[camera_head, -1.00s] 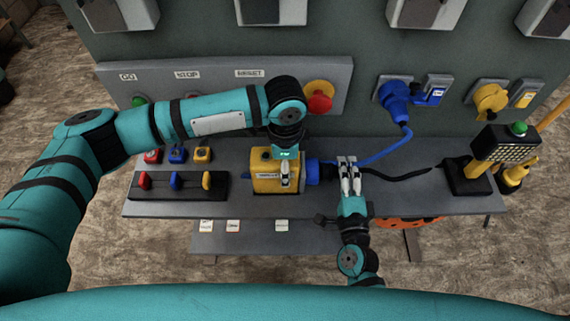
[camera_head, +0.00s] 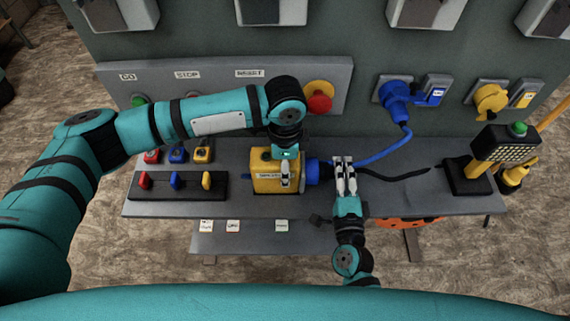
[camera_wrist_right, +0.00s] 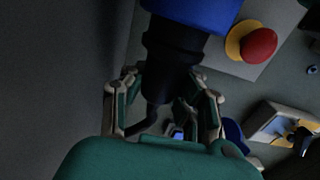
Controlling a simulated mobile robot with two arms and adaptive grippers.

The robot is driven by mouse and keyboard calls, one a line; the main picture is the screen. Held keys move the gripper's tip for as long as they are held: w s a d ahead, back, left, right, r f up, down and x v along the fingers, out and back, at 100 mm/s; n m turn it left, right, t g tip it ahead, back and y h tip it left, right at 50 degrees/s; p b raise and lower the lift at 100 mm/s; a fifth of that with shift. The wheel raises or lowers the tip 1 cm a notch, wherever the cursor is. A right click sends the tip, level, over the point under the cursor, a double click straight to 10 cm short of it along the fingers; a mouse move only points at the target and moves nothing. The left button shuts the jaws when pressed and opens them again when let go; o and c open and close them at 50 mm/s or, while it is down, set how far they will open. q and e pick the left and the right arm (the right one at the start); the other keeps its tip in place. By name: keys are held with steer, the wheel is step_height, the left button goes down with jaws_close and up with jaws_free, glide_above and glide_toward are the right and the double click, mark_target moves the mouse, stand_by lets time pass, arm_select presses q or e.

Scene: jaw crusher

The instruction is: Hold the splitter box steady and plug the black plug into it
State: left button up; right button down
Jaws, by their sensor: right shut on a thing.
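The yellow splitter box (camera_head: 266,184) sits on the grey bench, with a blue socket (camera_head: 312,173) facing right. My left gripper (camera_head: 286,180) is down at the box's top and front; its finger gap is not clear. My right gripper (camera_head: 343,166) is just right of the socket, shut on the black plug (camera_wrist_right: 172,62). In the right wrist view, the plug lies between the fingers, its far end at the blue socket (camera_wrist_right: 195,9). The plug is in line with the socket and looks in contact; how deep it sits is hidden. Its black cable (camera_head: 395,179) trails right.
A blue plug with a blue cable (camera_head: 385,151) is in the wall socket behind. A red emergency button (camera_head: 320,103) is on the back panel.

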steer(key=shift+a, duration=0.55)
steer(key=c, duration=1)
jaws_free()
steer(key=shift+a, duration=0.1)
steer(key=shift+o, duration=0.2)
steer(key=shift+w+d, duration=0.15)
steer(key=shift+d, duration=4.4)
arm_select(q)
steer(key=o, duration=1.8)
steer(key=shift+o, duration=0.2)
steer(key=shift+r, duration=0.1)
step_height(320, 180, up, 12)
steer(key=shift+f, duration=0.1)
